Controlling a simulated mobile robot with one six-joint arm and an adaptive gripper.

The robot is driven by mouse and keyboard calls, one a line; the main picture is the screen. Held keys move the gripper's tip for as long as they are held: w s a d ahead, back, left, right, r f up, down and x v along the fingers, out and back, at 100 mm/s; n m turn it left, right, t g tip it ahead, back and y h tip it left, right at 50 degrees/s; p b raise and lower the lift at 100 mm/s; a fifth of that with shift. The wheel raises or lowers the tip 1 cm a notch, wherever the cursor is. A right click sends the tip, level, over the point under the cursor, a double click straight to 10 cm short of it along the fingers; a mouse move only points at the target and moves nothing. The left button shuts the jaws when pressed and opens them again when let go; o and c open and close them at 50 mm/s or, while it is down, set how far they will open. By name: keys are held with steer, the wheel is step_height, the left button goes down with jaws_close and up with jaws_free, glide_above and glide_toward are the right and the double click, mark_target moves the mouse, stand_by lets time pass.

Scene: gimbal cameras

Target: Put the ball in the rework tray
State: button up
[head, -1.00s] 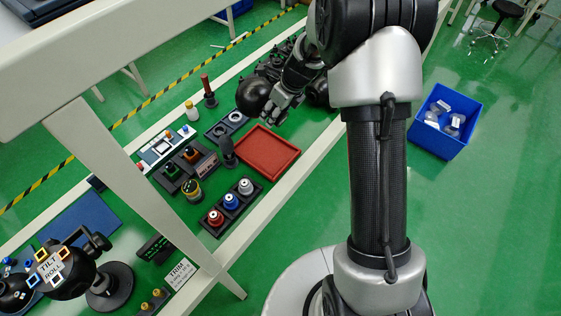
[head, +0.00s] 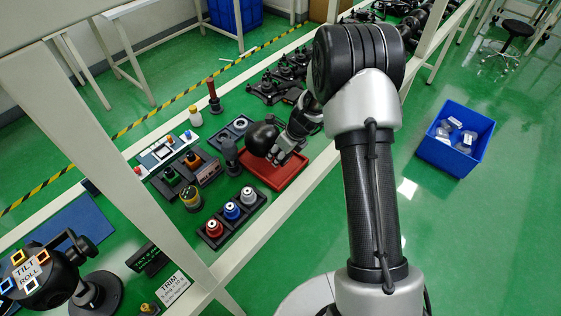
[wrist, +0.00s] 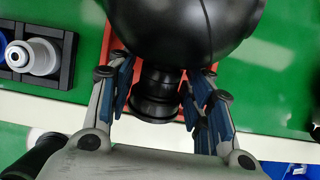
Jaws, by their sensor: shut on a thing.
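The black ball (head: 261,139) is in my gripper (head: 285,150), over the red rework tray (head: 262,172) in the head view. In the wrist view the ball (wrist: 185,30) fills the top middle, with a black ribbed neck below it. My gripper (wrist: 160,98) is shut on this neck, one blue-padded finger on each side. The red tray (wrist: 106,44) shows behind the ball at both sides. Whether the ball touches the tray floor cannot be told, as ball and hand hide part of it.
A black rack with red, blue and white-topped knobs (head: 231,209) stands in front of the tray. A dark upright grip (head: 230,156) stands close at its left. Black gimbal units (head: 278,80) stand behind. A blue floor bin (head: 455,139) is at the right.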

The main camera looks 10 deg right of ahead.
steer(key=shift+f+b, duration=0.55)
steer(key=shift+f, duration=1.1)
steer(key=shift+f, duration=0.15)
steer(key=o, duration=1.4)
steer(key=shift+f, duration=0.1)
steer(key=shift+o, duration=0.2)
